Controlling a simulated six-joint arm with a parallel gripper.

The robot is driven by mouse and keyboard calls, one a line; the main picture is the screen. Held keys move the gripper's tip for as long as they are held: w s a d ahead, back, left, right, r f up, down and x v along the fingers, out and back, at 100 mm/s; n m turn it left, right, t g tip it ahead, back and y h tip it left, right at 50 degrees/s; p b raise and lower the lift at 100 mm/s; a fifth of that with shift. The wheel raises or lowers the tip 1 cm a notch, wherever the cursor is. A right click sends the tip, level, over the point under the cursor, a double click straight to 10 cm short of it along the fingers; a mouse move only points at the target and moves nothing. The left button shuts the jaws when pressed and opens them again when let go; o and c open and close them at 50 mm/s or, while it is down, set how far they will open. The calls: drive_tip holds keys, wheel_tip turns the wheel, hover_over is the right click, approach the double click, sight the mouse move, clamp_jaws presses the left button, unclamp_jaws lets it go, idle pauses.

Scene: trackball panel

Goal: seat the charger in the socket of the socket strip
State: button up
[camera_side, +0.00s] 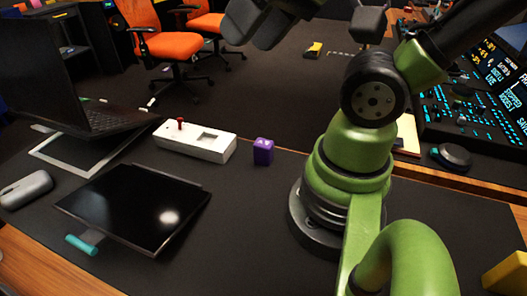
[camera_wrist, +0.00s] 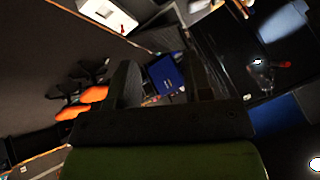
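The charger (camera_side: 263,151) is a small purple block standing on the dark desk mat in the side view. The socket strip (camera_side: 178,145) is a white box to its left, with a red switch and a rectangular recess at its right end. A white box at the top of the wrist view (camera_wrist: 108,14) looks like the strip. My gripper (camera_side: 252,38) is high at the top of the side view, cut off by the edge and well away from the charger. In the wrist view its dark fingers (camera_wrist: 158,55) stand apart. A blue shape shows between them; I cannot tell what it is.
A black tablet-like panel (camera_side: 135,207) lies front left, with a laptop (camera_side: 95,120) behind it and a grey case (camera_side: 27,189) at the far left. A yellow block (camera_side: 507,273) is at the right front. The mat right of the panel is clear up to my base.

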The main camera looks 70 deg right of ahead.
drive_tip(key=shift+o, duration=1.3)
drive_tip(key=n+g+h, duration=0.2)
drive_tip(key=n+g, duration=0.2)
drive_tip(key=g, duration=0.3)
hover_over(263, 143)
drive_tip(key=f, duration=2)
drive_tip(key=shift+s+d, duration=0.1)
drive_tip(key=shift+s, duration=0.15)
drive_tip(key=shift+s+f, duration=0.1)
drive_tip(key=shift+f, duration=0.65)
wheel_tip(263, 143, down, 3)
drive_tip(key=shift+r, duration=0.1)
drive_tip(key=shift+w+f, duration=0.15)
drive_tip(key=shift+f, duration=1.4)
drive_tip(key=shift+w+f, duration=0.15)
drive_tip(key=shift+f, duration=1.35)
